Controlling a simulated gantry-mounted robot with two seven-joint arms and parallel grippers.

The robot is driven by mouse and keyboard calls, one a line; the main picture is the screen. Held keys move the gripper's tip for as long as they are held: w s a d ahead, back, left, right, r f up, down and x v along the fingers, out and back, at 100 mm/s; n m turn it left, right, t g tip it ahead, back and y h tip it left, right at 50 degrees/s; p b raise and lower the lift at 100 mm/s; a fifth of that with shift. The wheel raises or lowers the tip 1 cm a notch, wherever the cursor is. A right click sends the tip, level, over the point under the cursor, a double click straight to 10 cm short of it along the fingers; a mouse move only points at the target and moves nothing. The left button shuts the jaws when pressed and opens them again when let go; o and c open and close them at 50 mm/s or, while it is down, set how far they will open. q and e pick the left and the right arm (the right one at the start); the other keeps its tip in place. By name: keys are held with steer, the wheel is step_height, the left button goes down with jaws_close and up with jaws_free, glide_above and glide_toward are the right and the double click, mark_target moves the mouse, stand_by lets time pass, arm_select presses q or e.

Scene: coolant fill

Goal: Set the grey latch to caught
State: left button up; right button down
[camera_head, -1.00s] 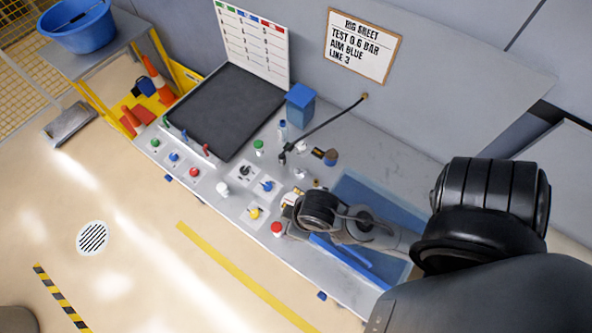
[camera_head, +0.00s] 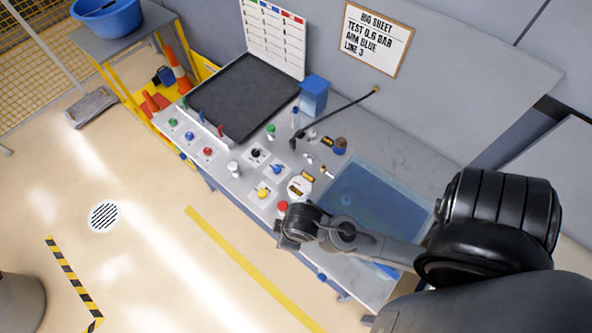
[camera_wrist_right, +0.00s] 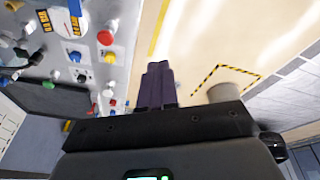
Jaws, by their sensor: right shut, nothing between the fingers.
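I cannot single out the grey latch for certain among the small fittings on the bench. A round white piece with a black-and-yellow label (camera_head: 300,187) shows on the bench panel, and small metallic fittings (camera_head: 326,172) lie just behind it. My right gripper (camera_head: 287,243) is at the bench's front edge by the red button (camera_head: 282,207); its fingers are mostly hidden in the head view. In the right wrist view its dark fingers (camera_wrist_right: 158,72) are together and empty, pointing past the bench edge over the floor. My left gripper is in neither view.
Blue (camera_head: 277,169), yellow (camera_head: 263,194) and black (camera_head: 256,153) controls crowd the panel. A black hose (camera_head: 335,115) arches over the bench near a blue box (camera_head: 313,95). The floor in front is open.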

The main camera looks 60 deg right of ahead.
steer(key=w+f+n+g+h+b, duration=0.2)
steer(key=w+f+n+h+b, duration=0.4)
steer(key=w+f, duration=0.7)
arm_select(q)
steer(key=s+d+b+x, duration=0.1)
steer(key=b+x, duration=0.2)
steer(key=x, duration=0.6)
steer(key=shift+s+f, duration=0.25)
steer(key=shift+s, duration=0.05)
arm_select(e)
steer(key=w+d+f+n+g+h, duration=0.1)
steer(key=w+d+n+g+h, duration=0.1)
steer(key=d, duration=0.7)
steer(key=w+d+f+n+g+h, duration=0.1)
steer(key=w+d+n+g+h, duration=0.1)
steer(key=d, duration=0.8)
steer(key=shift+w+d+f+h, duration=0.25)
steer(key=shift+w+h, duration=0.3)
steer(key=shift+h, duration=0.35)
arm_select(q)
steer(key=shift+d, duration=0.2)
arm_select(e)
steer(key=shift+f, duration=0.15)
